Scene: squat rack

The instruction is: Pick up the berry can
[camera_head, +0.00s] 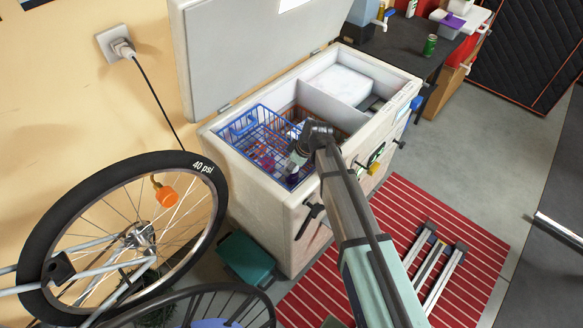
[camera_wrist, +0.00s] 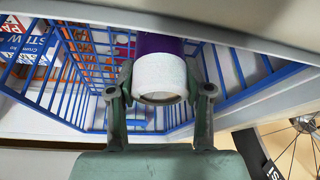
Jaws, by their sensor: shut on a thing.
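My gripper (camera_wrist: 160,92) is shut on a white cylinder with a grey rim, which looks like the berry can (camera_wrist: 159,74). Purple shows just beyond the white part, and I can read no label on it. The fingers press on its left and right sides. In the camera_head view my gripper (camera_head: 297,160) reaches down into the open chest freezer (camera_head: 262,196), at the blue wire basket (camera_head: 238,128). The can is mostly hidden there by the gripper. The basket's blue bars (camera_wrist: 228,62) surround the can in the wrist view.
The freezer's walls and raised lid (camera_head: 250,50) stand close around the gripper. A divider (camera_head: 322,102) and a white box (camera_head: 342,84) are to the right. A bicycle wheel (camera_head: 30,225) stands left. A green can (camera_head: 430,45) stands on the far counter.

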